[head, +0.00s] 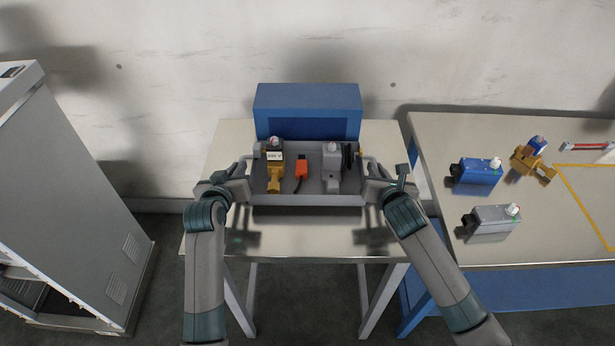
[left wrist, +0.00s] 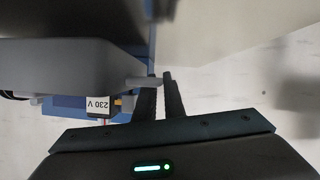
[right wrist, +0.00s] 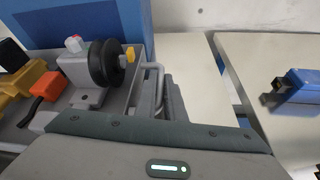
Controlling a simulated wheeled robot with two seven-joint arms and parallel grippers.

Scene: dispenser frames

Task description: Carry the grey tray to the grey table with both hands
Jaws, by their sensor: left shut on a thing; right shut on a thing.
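The grey tray (head: 305,199) is level in the middle of the head view, above the pale grey table (head: 310,238). Dark shadows below suggest it is held a little above the tabletop. It carries a yellow part with a "230 V" label (head: 274,178), an orange part (head: 301,170) and a grey unit with a black wheel (head: 331,172). My left gripper (head: 244,170) is shut on the left handle, which shows in the left wrist view (left wrist: 145,82). My right gripper (head: 374,172) is shut on the right handle, seen in the right wrist view (right wrist: 158,78).
A blue box (head: 307,97) stands at the table's back, behind the tray. A second table (head: 535,240) on the right bears a blue unit (head: 480,171), a grey unit (head: 490,219) and a yellow part (head: 531,160). A grey cabinet (head: 75,200) stands left.

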